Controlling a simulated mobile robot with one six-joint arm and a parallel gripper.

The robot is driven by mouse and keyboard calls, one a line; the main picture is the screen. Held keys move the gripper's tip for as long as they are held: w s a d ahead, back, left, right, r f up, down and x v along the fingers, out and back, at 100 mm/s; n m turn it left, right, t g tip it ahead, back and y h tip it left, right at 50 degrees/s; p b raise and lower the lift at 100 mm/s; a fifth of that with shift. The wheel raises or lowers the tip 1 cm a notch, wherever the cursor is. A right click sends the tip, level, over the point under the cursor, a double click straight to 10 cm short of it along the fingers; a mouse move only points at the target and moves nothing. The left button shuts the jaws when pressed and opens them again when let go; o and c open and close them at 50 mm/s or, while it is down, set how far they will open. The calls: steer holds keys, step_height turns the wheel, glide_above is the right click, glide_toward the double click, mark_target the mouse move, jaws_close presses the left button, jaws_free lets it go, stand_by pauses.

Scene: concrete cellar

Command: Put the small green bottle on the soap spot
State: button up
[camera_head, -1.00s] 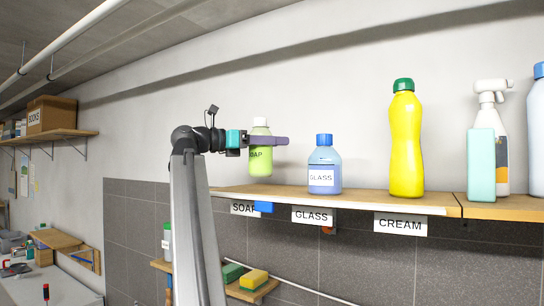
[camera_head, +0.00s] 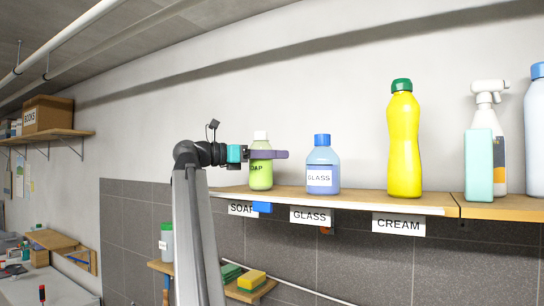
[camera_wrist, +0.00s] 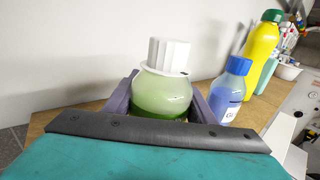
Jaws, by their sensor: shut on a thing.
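The small green bottle (camera_head: 261,174) with a white cap and a "SOAP" label is upright at the left end of the wooden shelf, above the SOAP label (camera_head: 241,208). Its base looks at or very near the board; I cannot tell for certain that it touches. My gripper (camera_head: 268,154) is shut on the bottle's upper body, reaching in from the left. In the wrist view the green bottle (camera_wrist: 162,92) stands between the two purple fingers, its lower part hidden by my gripper.
A blue GLASS bottle (camera_head: 322,166) stands close to the right of the green one, above the GLASS label (camera_head: 310,216). A yellow bottle (camera_head: 404,140) stands above the CREAM label (camera_head: 398,224). A white spray bottle (camera_head: 501,140) is farther right. Sponges (camera_head: 251,280) lie on a lower shelf.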

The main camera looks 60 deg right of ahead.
steer(key=shift+f, duration=0.15)
steer(key=o, duration=1.2)
steer(key=b+v, duration=0.5)
steer(key=v, duration=0.7)
steer(key=shift+b, duration=0.3)
steer(key=shift+r, duration=0.2)
